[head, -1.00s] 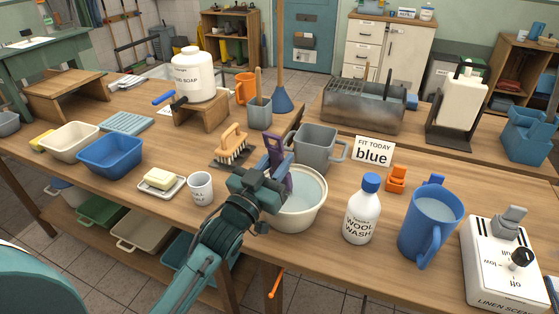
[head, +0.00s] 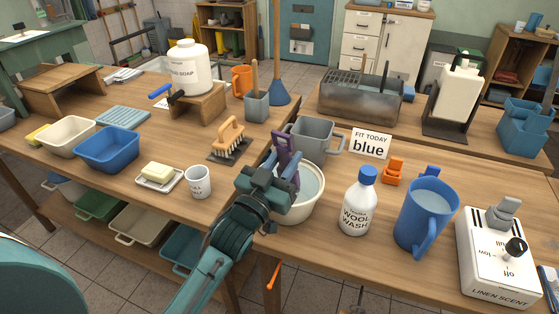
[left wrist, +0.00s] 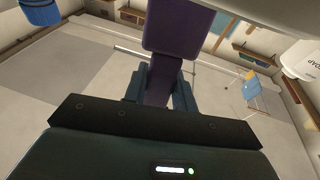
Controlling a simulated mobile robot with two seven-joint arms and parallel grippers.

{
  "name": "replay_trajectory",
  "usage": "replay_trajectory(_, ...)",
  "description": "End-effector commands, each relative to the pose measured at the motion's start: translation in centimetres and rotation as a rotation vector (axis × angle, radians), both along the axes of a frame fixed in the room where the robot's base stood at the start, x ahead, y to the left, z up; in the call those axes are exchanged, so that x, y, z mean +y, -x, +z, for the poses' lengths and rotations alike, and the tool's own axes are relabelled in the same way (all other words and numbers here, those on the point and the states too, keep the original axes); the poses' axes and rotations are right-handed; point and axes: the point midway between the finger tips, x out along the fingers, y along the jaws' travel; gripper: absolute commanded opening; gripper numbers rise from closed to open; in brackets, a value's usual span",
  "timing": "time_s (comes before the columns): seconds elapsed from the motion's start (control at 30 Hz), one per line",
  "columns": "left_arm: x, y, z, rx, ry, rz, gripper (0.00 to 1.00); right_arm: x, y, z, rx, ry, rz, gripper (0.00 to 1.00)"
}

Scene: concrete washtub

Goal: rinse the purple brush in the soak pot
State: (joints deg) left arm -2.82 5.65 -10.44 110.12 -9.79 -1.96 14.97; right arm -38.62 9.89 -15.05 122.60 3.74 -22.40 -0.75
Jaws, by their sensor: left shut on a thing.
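The purple brush (head: 287,153) stands roughly upright in my left gripper (head: 283,183), which is shut on it. The brush also shows between the fingers in the left wrist view (left wrist: 178,30). The soak pot, a round cream pot of water (head: 312,208), is on the near part of the table. My left gripper is over its left side and hides part of the rim. The brush's lower end is hidden behind the gripper, so I cannot tell whether it touches the water. My right gripper is out of view.
A grey jug (head: 315,138) stands close behind the pot. The wool wash bottle (head: 358,205) and blue jug (head: 424,217) are to its right. A white mug (head: 198,182) and a wooden scrubbing brush (head: 229,138) are to its left.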

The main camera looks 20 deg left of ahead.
Motion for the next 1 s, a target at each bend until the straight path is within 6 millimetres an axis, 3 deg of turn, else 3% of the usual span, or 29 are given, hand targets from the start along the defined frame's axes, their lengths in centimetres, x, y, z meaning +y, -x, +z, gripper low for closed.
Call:
replay_trajectory(0.43,-0.9,-0.8,0.1,-0.001,-0.002,0.000,0.07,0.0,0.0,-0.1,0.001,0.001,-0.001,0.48)
replay_trajectory(1.0,0.9,-2.7,0.1,-0.001,-0.001,-0.001,0.07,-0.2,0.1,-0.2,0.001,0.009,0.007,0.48)
